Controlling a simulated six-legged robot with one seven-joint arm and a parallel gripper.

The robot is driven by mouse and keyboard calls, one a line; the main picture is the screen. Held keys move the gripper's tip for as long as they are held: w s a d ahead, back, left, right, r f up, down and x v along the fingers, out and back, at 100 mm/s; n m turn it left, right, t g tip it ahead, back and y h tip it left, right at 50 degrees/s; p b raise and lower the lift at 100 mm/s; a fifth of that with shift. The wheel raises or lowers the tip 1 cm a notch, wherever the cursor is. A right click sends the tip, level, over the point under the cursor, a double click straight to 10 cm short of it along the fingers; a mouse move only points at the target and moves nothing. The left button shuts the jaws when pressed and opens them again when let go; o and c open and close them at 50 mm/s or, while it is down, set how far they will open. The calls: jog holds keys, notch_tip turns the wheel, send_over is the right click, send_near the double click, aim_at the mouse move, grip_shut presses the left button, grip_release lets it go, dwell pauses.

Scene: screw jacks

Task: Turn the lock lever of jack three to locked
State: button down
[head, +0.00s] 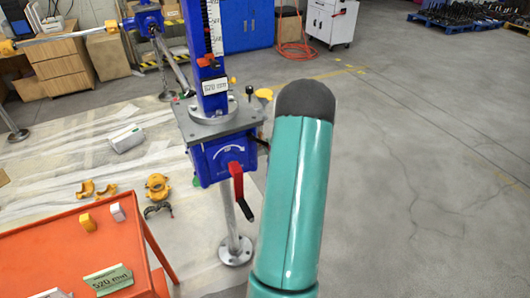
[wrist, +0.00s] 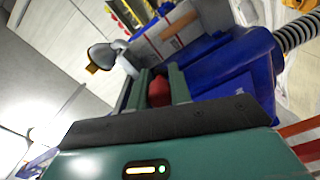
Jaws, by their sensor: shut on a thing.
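A blue screw jack (head: 222,158) stands in the middle of the head view, with a grey plate and a white curved arrow on its housing. A red lever (head: 237,180) with a dark end hangs down from the housing front. In the wrist view my gripper (wrist: 154,80) is shut on a red part (wrist: 159,91) beside a blue housing (wrist: 235,70). I cannot tell whether this part is the hanging red lever. My teal arm covers the area right of the jack in the head view, and the gripper is hidden there. No jack number is readable.
Another blue jack (head: 145,20) stands at the back left.

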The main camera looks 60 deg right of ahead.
jog(key=shift+s+d+r+n, duration=0.15)
jog(key=shift+d+r+n, duration=0.15)
jog(key=shift+r+n, duration=0.85)
jog(key=shift+s+d+r+n, duration=0.1)
jog(key=shift+d+r+n, duration=0.15)
jog(key=shift+r+n, duration=0.9)
jog(key=shift+s+d+r+n, duration=0.15)
jog(key=shift+d+r+n, duration=0.25)
jog(key=shift+n, duration=1.4)
jog(key=shift+a+r, duration=0.1)
jog(key=c, duration=1.3)
grip_release()
jog(key=shift+s, duration=0.1)
jog(key=v, duration=1.3)
jog(key=shift+s+a, duration=0.15)
jog(key=shift+s, duration=0.2)
jog(key=shift+w, duration=0.1)
